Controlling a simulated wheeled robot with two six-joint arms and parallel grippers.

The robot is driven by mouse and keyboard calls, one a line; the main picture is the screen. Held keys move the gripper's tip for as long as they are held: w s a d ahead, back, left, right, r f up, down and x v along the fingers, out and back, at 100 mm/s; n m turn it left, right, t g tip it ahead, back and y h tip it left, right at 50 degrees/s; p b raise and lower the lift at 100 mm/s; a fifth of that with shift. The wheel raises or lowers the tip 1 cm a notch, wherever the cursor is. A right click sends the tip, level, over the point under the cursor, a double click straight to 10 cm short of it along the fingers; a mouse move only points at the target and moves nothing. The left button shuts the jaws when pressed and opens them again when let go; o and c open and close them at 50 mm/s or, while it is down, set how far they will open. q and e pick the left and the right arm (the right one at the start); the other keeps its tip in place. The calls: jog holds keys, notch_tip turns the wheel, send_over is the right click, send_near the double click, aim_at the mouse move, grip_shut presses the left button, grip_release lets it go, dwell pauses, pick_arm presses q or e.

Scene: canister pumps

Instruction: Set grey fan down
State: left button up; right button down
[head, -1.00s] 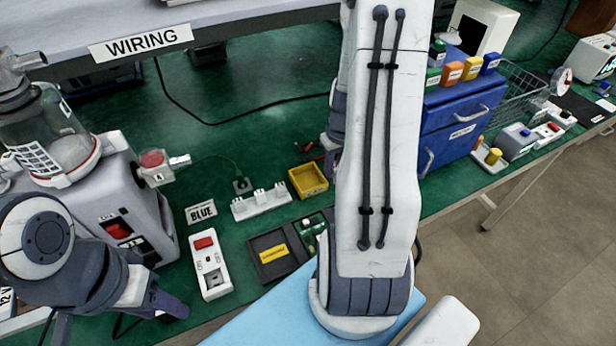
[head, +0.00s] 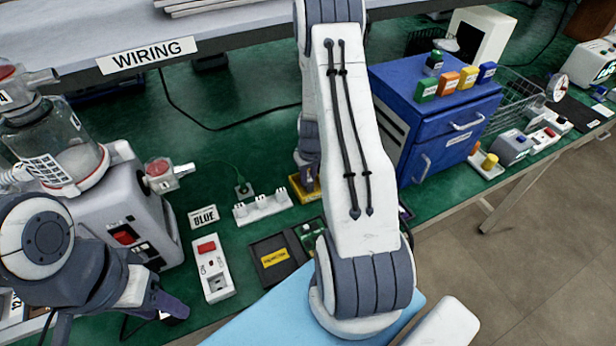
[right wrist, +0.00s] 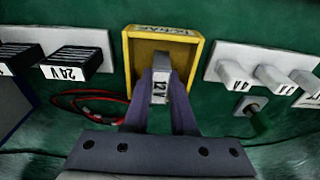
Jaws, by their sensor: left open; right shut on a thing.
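My right gripper (right wrist: 161,75) is shut on a small light-grey block marked 12V (right wrist: 160,88). In the right wrist view the block is at the near side of a yellow tray (right wrist: 195,50), overlapping its opening; I cannot tell whether it touches the tray floor. In the head view my right gripper (head: 308,180) is at the yellow tray (head: 300,197), and the held block is hidden there. I cannot make out a whole grey fan in either view. My left gripper (head: 168,306) is open and empty at the lower left, near the table's front edge.
A white switch box (head: 212,270) and a black tray (head: 278,262) lie nearer. A blue cabinet (head: 425,125) stands to the right. A red cable (right wrist: 92,101) lies beside the yellow tray.

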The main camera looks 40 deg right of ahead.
jog(key=shift+f, duration=0.1)
jog(key=shift+f+b, duration=0.15)
jog(key=shift+b, duration=0.15)
jog(key=c, duration=0.7)
grip_release()
jog(key=shift+c, duration=0.2)
